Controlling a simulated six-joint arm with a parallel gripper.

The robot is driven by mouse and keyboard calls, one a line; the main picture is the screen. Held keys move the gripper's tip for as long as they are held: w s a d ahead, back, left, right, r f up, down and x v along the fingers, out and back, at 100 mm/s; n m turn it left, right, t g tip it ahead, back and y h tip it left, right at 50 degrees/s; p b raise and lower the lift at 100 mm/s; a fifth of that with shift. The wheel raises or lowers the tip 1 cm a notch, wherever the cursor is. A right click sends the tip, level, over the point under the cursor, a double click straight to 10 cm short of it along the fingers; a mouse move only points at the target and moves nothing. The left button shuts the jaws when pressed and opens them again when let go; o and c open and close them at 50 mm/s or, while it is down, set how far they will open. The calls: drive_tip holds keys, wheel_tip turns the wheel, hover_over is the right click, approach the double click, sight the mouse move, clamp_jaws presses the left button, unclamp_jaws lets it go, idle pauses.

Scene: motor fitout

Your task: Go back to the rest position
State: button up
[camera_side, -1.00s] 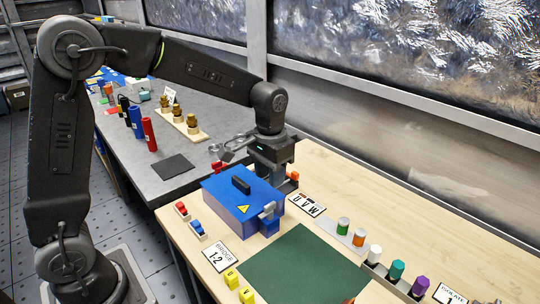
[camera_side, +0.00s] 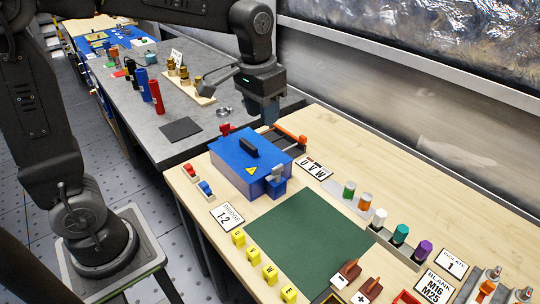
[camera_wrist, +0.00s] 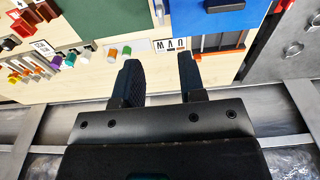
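My gripper (camera_side: 270,112) hangs in the air near the back of the wooden bench, behind the blue box (camera_side: 242,178) in the side view. In the wrist view its two dark fingers (camera_wrist: 158,65) stand apart with nothing between them. The blue box has a black handle, a yellow warning mark and a grey latch, and its lid looks shut. It also shows at the top of the wrist view (camera_wrist: 205,20). My gripper looks clear of the box.
A green mat (camera_side: 300,240) lies before the box, with yellow blocks (camera_side: 255,257) along its edge. Coloured cylinders (camera_side: 400,235) stand in racks at the right. Red and blue cylinders (camera_side: 157,97) stand on the grey bench (camera_side: 200,125). A wall panel rises behind the wooden bench.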

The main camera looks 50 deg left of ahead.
drive_tip(key=s+t, duration=0.4)
drive_tip(key=s, duration=1.2)
drive_tip(key=shift+a, duration=0.4)
